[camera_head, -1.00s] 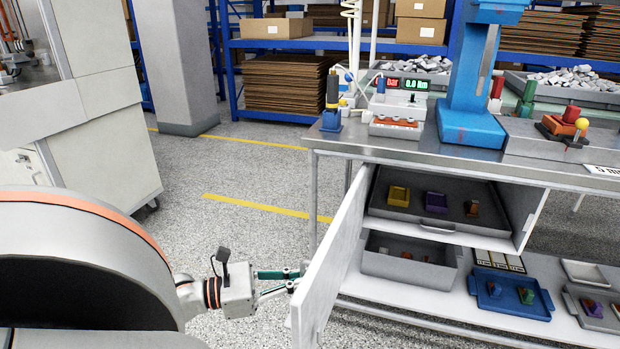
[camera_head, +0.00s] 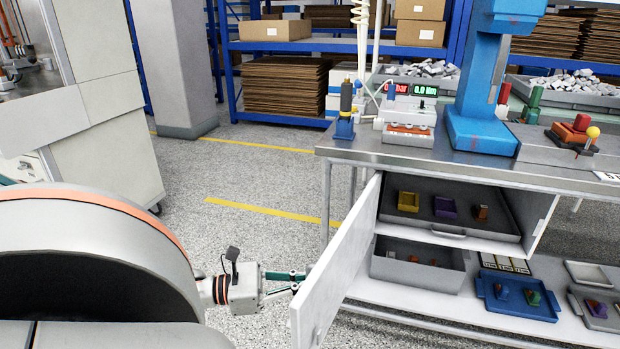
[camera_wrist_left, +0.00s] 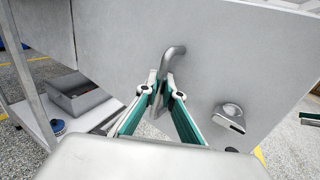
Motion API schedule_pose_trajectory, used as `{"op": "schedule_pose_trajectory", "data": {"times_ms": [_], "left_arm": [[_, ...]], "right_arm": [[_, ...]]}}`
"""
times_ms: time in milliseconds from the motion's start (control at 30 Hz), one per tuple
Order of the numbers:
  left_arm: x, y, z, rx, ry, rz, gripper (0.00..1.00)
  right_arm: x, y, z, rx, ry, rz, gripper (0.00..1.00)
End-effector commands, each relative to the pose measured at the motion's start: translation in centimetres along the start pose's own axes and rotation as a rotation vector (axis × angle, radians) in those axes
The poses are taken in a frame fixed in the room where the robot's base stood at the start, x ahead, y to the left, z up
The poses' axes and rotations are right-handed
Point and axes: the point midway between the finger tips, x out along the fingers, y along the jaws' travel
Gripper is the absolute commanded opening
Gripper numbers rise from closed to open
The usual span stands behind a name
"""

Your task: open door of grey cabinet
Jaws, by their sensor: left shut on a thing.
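The grey cabinet (camera_head: 543,222) sits under the metal workbench. Its door (camera_head: 338,268) stands wide open, swung out to the left, with the inside showing. My left gripper (camera_head: 301,281) is at the outer face of the door near its free edge. In the left wrist view the left gripper (camera_wrist_left: 164,92) is shut on the bent metal door handle (camera_wrist_left: 170,62). A small metal lock fitting (camera_wrist_left: 230,116) is on the door face to the right of the handle.
Inside the cabinet is a grey drawer tray (camera_head: 450,235) with small yellow, purple and brown parts. A grey bin (camera_head: 415,272) and a blue tray (camera_head: 518,297) stand on the lower shelf. Open floor (camera_head: 250,180) lies left of the door.

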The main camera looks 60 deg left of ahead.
Motion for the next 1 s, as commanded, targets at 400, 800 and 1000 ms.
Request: {"op": "schedule_pose_trajectory", "data": {"times_ms": [400, 800, 1000], "left_arm": [[-0.2, -0.3, -0.4, -0.005, 0.007, -0.003, 0.24], [-1.2, -0.1, -0.3, -0.003, 0.005, 0.001, 0.24], [-4.3, -0.1, -0.3, -0.002, 0.009, 0.003, 0.24]], "right_arm": [[-0.1, 0.0, 0.2, 0.0, -0.004, 0.0, 0.4], [-0.1, 0.0, 0.2, 0.001, -0.004, -0.001, 0.4], [-0.1, 0.0, 0.1, 0.001, -0.002, 0.0, 0.4]]}}
